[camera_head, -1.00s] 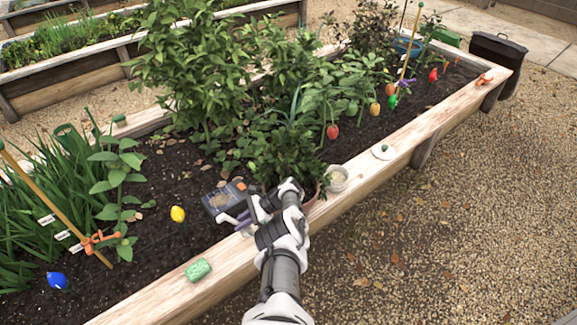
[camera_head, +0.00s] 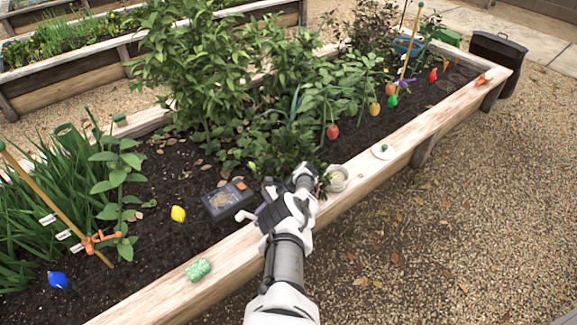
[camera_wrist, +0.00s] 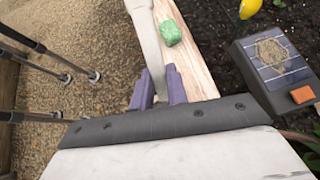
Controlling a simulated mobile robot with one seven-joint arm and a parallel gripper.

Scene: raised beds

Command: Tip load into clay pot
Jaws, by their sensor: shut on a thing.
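My gripper (camera_head: 260,209) is over the near edge of the raised bed, its purple fingers also in the wrist view (camera_wrist: 161,88). The fingers are shut on a pale grey tool (camera_wrist: 146,32), whose long narrow part runs up out of the wrist view. In the head view only a short pale piece of the tool (camera_head: 243,215) shows, left of the fingers. Its far end and any load on it cannot be made out. The clay pot is hidden behind my arm, by the leafy plant (camera_head: 288,148).
A dark box with a panel and orange block (camera_head: 228,199) lies on the soil; a sandy patch shows on it in the wrist view. A pale cup (camera_head: 337,177) stands right of my wrist. A green block (camera_head: 198,269) lies on the wooden rim (camera_head: 225,277).

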